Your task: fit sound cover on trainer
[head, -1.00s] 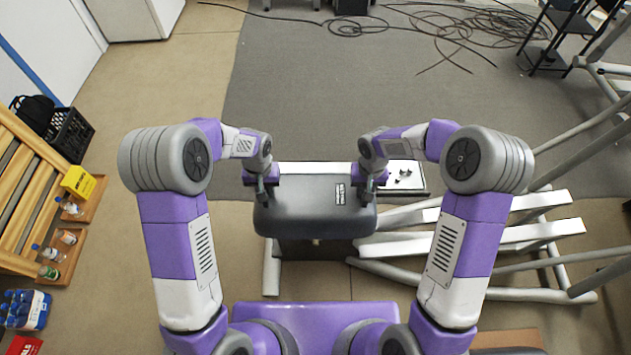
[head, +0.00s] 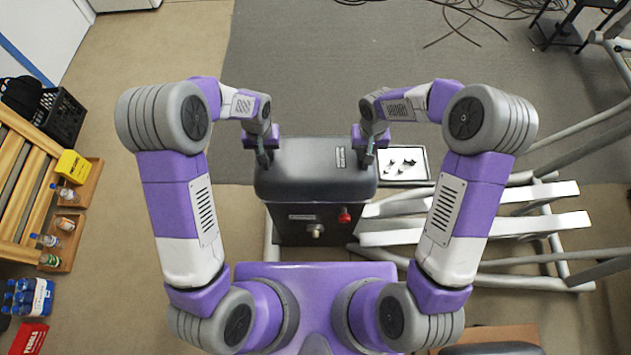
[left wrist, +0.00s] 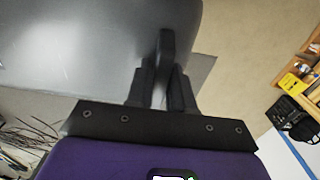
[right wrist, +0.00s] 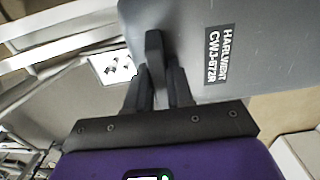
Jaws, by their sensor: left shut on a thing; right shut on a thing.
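The sound cover (head: 310,172) is a dark grey rounded box with a small label near its upper right. Its label also shows in the right wrist view (right wrist: 219,55). My left gripper (head: 263,153) is shut on a tab at the cover's left side, and the tab shows in the left wrist view (left wrist: 166,55). My right gripper (head: 367,155) is shut on a tab at the right side, seen in the right wrist view (right wrist: 154,58). Below the cover is the trainer's dark housing (head: 290,228) with a red knob and a pale knob on its face. Whether the cover touches the housing is hidden.
A white tray (head: 387,177) with small dark parts lies right of the cover. The trainer's pale bars and pedals (head: 480,222) spread to the right. A wooden bench (head: 20,190), bottles and a black crate (head: 60,118) stand at the left. Cables lie at the back.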

